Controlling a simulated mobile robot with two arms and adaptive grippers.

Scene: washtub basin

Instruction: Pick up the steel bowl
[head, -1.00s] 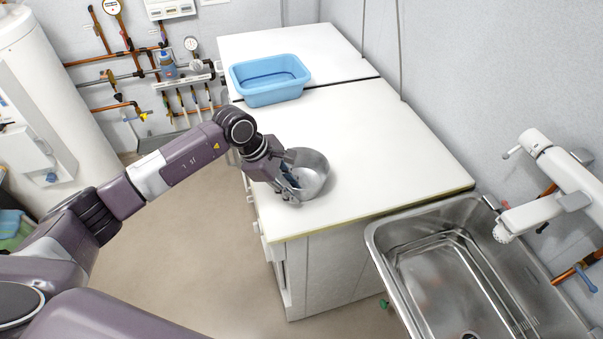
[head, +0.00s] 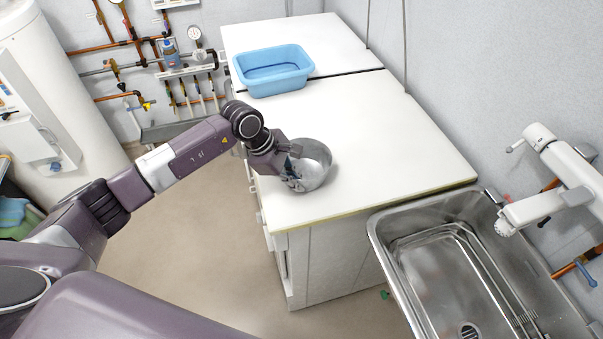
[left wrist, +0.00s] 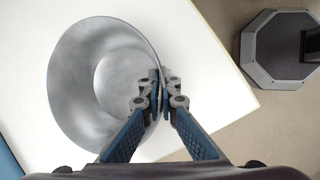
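The steel bowl (head: 316,162) is at the left edge of the white countertop (head: 375,150), open side up; I cannot tell for sure whether its base touches the top. My left gripper (head: 293,172) reaches it from the left. In the left wrist view the bowl (left wrist: 85,85) fills the left middle. There the left gripper's fingertips (left wrist: 160,92) are close together, one inside and one outside the rim, pinching the bowl's wall. My right gripper is not in view.
A blue plastic tub (head: 272,72) stands at the back of the counter. A steel sink (head: 440,240) with a white tap (head: 530,208) lies to the right. The counter's middle is clear. Pipes and a white tank (head: 50,90) stand at the left.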

